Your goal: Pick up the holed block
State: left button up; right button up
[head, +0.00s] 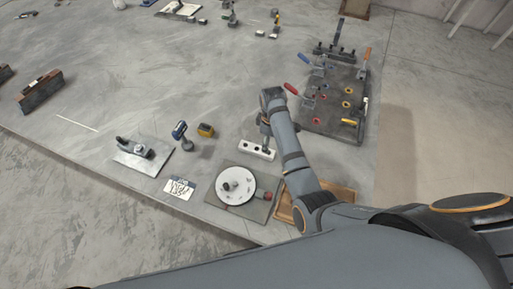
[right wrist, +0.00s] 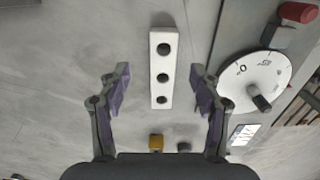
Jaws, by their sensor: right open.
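The holed block (right wrist: 162,92) is a long white bar with three dark holes in a row. In the right wrist view it lies on the grey table between the two fingers of my right gripper (right wrist: 160,92), with a gap on each side. The fingers are spread wide and empty. In the head view the holed block (head: 249,147) lies under my right gripper (head: 266,140), which hides part of it. My left gripper is not in view.
A white marked disc (head: 236,185) on a dark plate stands close to the block. A fixture board (head: 335,105) with red and yellow handles is at the right.

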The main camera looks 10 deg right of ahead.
aim_at(251, 147)
notch_tip(251, 147, down, 2)
jog(key=shift+f, duration=0.1)
jog(key=shift+w+a+f, duration=0.1)
jog(key=shift+w+f, duration=0.15)
jog(key=shift+f, duration=0.1)
jog(key=f, duration=0.2)
jog(key=f+p, duration=0.1)
jog(key=shift+s+a+f, duration=0.35)
jog(key=shift+f, duration=0.05)
jog(key=shift+w+f, duration=0.1)
jog(key=shift+f, duration=0.4)
grip_shut()
jog(key=shift+r, duration=0.1)
